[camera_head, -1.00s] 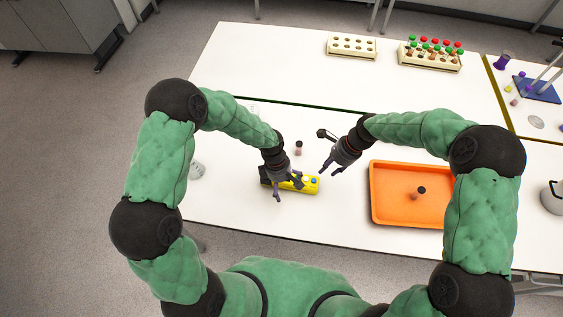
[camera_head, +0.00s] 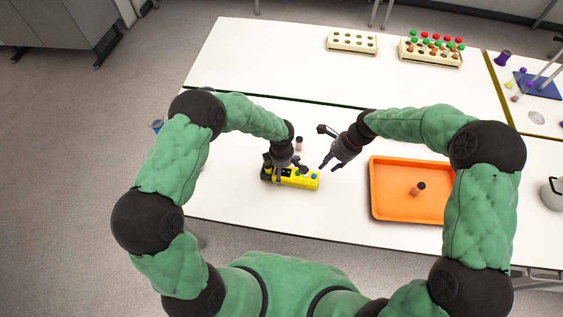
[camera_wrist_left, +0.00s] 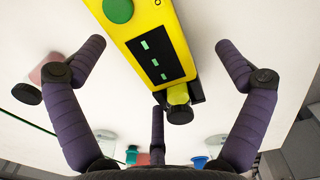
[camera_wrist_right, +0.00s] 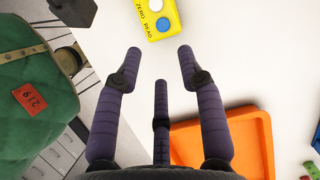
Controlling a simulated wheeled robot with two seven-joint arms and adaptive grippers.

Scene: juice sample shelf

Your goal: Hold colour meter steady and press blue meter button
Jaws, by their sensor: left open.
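The yellow colour meter (camera_head: 297,181) lies on the white table, with a dark display and a dark end at its left. Its blue button (camera_head: 313,177) is at the right end, and the button also shows in the right wrist view (camera_wrist_right: 164,24) beside a white one. A green button (camera_wrist_left: 118,9) and the display (camera_wrist_left: 160,60) show in the left wrist view. My left gripper (camera_head: 286,174) is open, with its fingers spread on both sides of the meter, apart from it. My right gripper (camera_head: 324,165) is open and empty, to the right of the meter and short of the blue button.
A dark-capped vial (camera_head: 299,144) stands just behind the meter. An orange tray (camera_head: 402,213) with another capped vial (camera_head: 419,188) is at the right. Racks, one empty (camera_head: 351,41) and one filled (camera_head: 431,57), stand at the back.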

